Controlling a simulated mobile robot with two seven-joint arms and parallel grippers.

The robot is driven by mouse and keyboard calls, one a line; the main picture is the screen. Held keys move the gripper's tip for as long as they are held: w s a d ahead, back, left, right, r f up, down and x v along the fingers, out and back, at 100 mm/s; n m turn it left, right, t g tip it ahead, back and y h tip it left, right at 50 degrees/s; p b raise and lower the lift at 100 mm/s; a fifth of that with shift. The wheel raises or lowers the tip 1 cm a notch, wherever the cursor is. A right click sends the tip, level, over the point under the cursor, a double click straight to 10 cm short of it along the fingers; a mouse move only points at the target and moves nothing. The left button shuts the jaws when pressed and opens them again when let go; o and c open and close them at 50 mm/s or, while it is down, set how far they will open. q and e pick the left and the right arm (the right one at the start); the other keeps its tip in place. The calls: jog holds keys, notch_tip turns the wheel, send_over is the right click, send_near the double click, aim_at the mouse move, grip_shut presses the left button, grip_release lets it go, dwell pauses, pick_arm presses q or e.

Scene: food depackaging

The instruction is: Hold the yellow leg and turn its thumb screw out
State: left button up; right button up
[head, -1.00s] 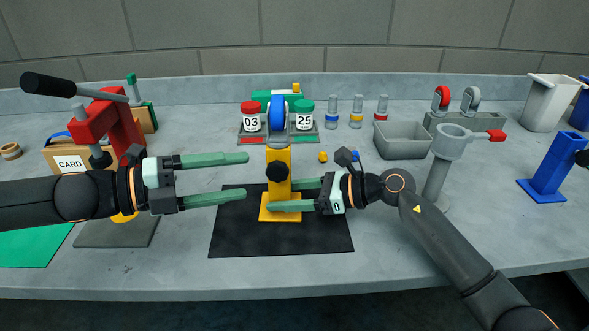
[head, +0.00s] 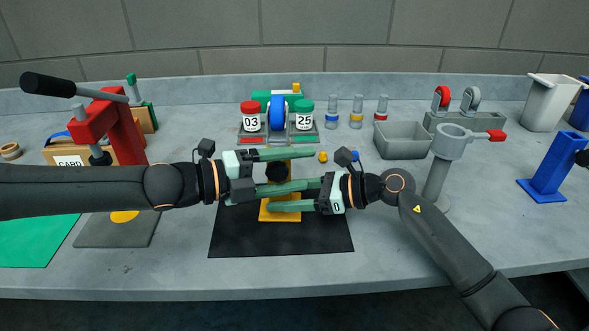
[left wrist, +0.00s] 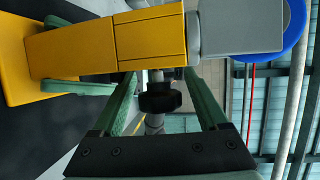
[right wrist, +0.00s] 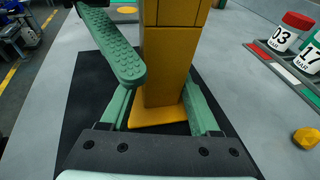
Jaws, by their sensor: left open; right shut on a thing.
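The yellow leg (head: 284,206) stands upright on the black mat (head: 240,236), with a grey fork and blue wheel (head: 277,106) on top. Its black thumb screw (head: 277,172) sticks out of the upper front. My left gripper (head: 306,170) is open at the screw's height. In the left wrist view the thumb screw (left wrist: 160,98) sits between the open fingers, with a gap on either side. My right gripper (head: 273,198) is shut on the leg's lower part. In the right wrist view its fingers flank the yellow leg (right wrist: 165,85), and a left finger crosses in front.
Jars (head: 304,116) with number labels stand behind the leg. A grey bin (head: 402,140) and a grey post with a ring (head: 437,165) stand to the right. A red press (head: 117,125) stands left, behind my left arm. The front of the mat is clear.

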pick_arm(q)
grip_shut()
dwell(0.5)
jog(key=shift+s+d, duration=0.1)
jog(key=shift+r+n+t+h, duration=0.3)
jog(key=shift+n+t+h, duration=0.2)
jog(key=shift+h, duration=0.45)
jog(key=shift+r+n+t+h, duration=0.3)
jog(key=shift+n+t+h, duration=0.2)
jog(key=shift+h, duration=0.5)
jog(key=shift+r+n+t+h, duration=0.35)
jog(key=shift+n+h, duration=0.25)
jog(key=shift+h, duration=0.35)
jog(key=shift+a+t, duration=0.2)
jog(key=shift+t, duration=0.05)
grip_release()
